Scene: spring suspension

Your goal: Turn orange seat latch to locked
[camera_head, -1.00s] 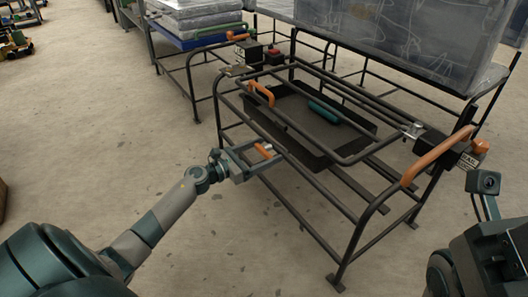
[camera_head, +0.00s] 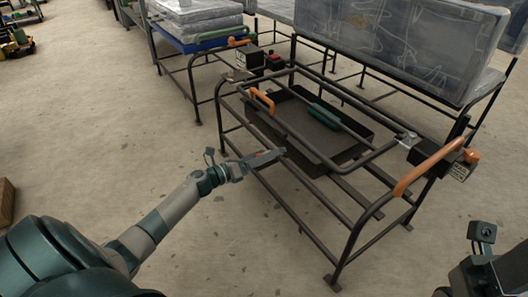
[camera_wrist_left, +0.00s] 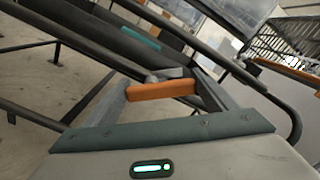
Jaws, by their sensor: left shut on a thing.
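The orange seat latch (camera_wrist_left: 162,90) lies between the two fingers of my left gripper in the left wrist view, crosswise to them. My left gripper (camera_head: 265,157) is shut on it at the near side rail of the black tubular seat frame (camera_head: 320,205). In the head view the gripper is seen nearly edge-on and the latch is mostly hidden by it. A grey metal piece shows just behind the latch in the wrist view. The fingers of my right gripper are out of view; only part of that arm shows at the lower right.
The frame carries a dark tray (camera_head: 290,128) with a teal bar (camera_head: 324,117) and another orange handle (camera_head: 262,101). A long orange lever (camera_head: 428,167) is at its right end. A rack with wrapped blocks (camera_head: 200,12) stands behind.

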